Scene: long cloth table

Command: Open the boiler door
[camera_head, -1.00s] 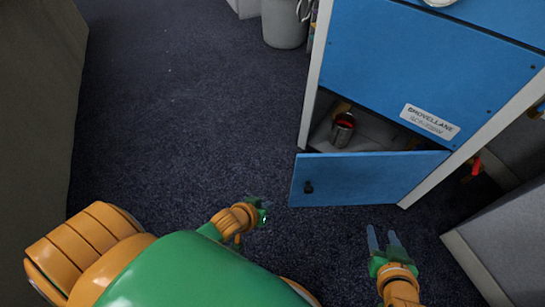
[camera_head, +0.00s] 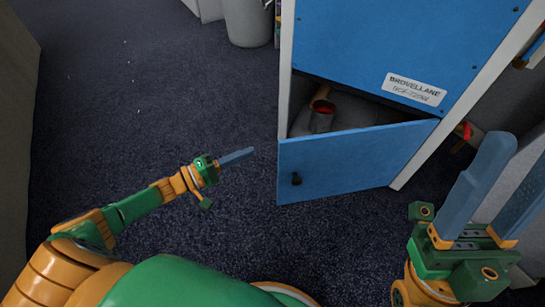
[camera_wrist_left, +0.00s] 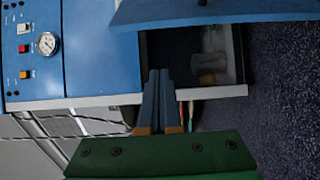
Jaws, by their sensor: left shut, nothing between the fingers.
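The boiler (camera_head: 400,50) is a tall blue cabinet with light edges. Its low blue door (camera_head: 350,165) is swung partly open, hinged at the right, with a dark knob (camera_head: 296,179) near its free left edge. The dark compartment behind it shows above the door. My left gripper (camera_head: 250,153) is shut and empty, left of the door's free edge and apart from it. In the left wrist view its fingers lie together, below the compartment opening (camera_wrist_left: 215,40) in the picture; the door (camera_wrist_left: 220,10) crosses the top. My right gripper (camera_head: 517,150) is open and empty, right of the door.
A grey bin (camera_head: 247,22) stands at the back. A gauge (camera_wrist_left: 46,43) and buttons show on the boiler's panel. Dark carpet (camera_head: 130,100) is clear left of the door.

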